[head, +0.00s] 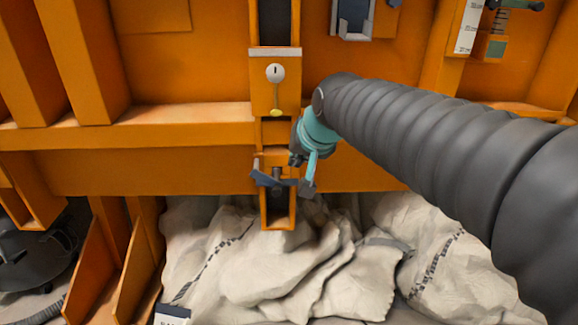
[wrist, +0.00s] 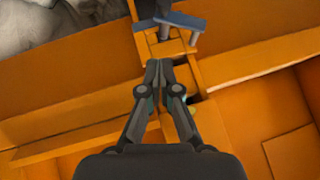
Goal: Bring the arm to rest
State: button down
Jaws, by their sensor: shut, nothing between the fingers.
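My gripper (head: 302,162) is in front of the orange frame in the head view, just right of a blue-grey T-shaped handle (head: 275,180). In the wrist view my gripper (wrist: 159,66) has its two dark fingers together at the tips, with nothing between them. The T-shaped handle (wrist: 180,21) shows just beyond the fingertips there, and a gap seems to separate them. My arm reaches in from the right in a dark ribbed sleeve that hides part of the frame.
The orange frame (head: 150,170) fills the background. An orange slotted bracket (head: 278,222) juts out below the handle. A round white knob (head: 275,73) sits above it. Pale crumpled sacks (head: 250,265) lie underneath. A black round object (head: 35,245) stands at lower left.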

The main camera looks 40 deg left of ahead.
jog(key=shift+v, duration=1.45)
jog(key=s+d+f+g+h, duration=0.2)
jog(key=s+d+f+h, duration=0.1)
jog(key=d+f, duration=1)
jog(key=s+d+f+m+h+p, duration=0.1)
jog(key=s+d, duration=0.3)
jog(key=d, duration=0.8)
jog(key=s+d+f+m+t+h+p, duration=0.1)
jog(key=s+d+m+h+p, duration=0.1)
jog(key=d, duration=0.9)
jog(key=s+d+f+m+h+p, duration=0.1)
jog(key=s+d, duration=0.5)
jog(key=d, duration=0.6)
jog(key=m+h+p, duration=0.1)
jog(key=m, duration=0.1)
jog(key=shift+d+f+m+t, duration=0.2)
jog(key=shift+d+m+t, duration=0.15)
jog(key=shift+m+t, duration=0.05)
